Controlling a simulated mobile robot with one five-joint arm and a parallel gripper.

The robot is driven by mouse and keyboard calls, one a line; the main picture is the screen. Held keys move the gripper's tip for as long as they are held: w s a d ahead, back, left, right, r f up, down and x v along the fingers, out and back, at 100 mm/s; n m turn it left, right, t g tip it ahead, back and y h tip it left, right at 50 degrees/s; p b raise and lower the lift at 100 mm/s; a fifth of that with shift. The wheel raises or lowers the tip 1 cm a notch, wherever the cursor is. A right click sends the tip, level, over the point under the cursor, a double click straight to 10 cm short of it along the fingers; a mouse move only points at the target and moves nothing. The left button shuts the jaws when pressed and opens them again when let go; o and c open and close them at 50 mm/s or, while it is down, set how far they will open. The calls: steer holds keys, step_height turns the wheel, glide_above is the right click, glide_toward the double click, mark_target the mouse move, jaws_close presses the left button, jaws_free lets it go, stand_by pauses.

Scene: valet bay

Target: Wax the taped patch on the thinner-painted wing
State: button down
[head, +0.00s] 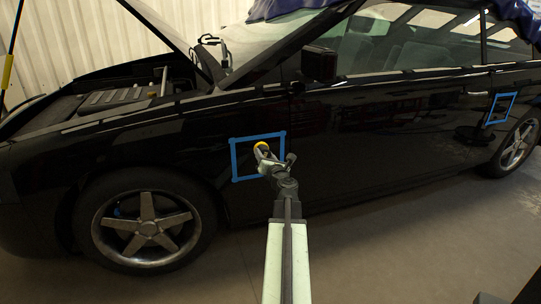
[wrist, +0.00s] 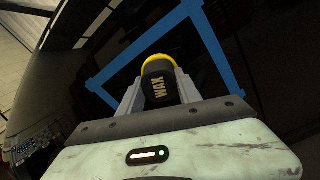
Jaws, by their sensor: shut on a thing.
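My gripper (head: 268,160) is shut on a wax applicator with a black body marked "WAX" (wrist: 159,88) and a yellow pad (head: 262,146). The applicator is in front of the blue taped square (head: 233,161) on the black car's front wing, behind the front wheel, within the square's outline in the head view. In the wrist view the yellow pad points toward the blue tape (wrist: 133,67). I cannot tell whether the pad touches the paint. A second blue taped square (head: 490,108) is on the rear wing, above the rear wheel. Paint thickness cannot be seen.
The black car (head: 340,150) fills the view, its bonnet raised and its mirror (head: 319,63) sticking out. A dark round object (head: 473,135) is near the rear square. Floor in front of the car (head: 400,250) is mostly clear.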

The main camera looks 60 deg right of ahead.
steer(key=shift+w+a, duration=0.8)
steer(key=shift+a, duration=0.2)
steer(key=shift+w+a, duration=0.8)
steer(key=shift+a, duration=0.15)
steer(key=shift+w+a, duration=0.6)
steer(key=shift+a, duration=0.25)
steer(key=shift+w+a, duration=0.55)
steer(key=shift+a, duration=0.3)
steer(key=shift+s+d, duration=1.1)
steer(key=shift+d, duration=0.45)
steer(key=shift+s+d, duration=1.1)
steer(key=shift+d, duration=0.45)
steer(key=shift+s+d, duration=1.1)
steer(key=shift+d, duration=0.45)
steer(key=shift+s+d, duration=1.5)
steer(key=shift+d, duration=0.3)
steer(key=shift+w+f+b, duration=0.1)
steer(key=shift+f+b, duration=1.7)
steer(key=shift+b, duration=0.1)
step_height(320, 180, down, 4)
steer(key=b, duration=0.3)
steer(key=shift+r+b, duration=0.1)
steer(key=shift+b, duration=0.3)
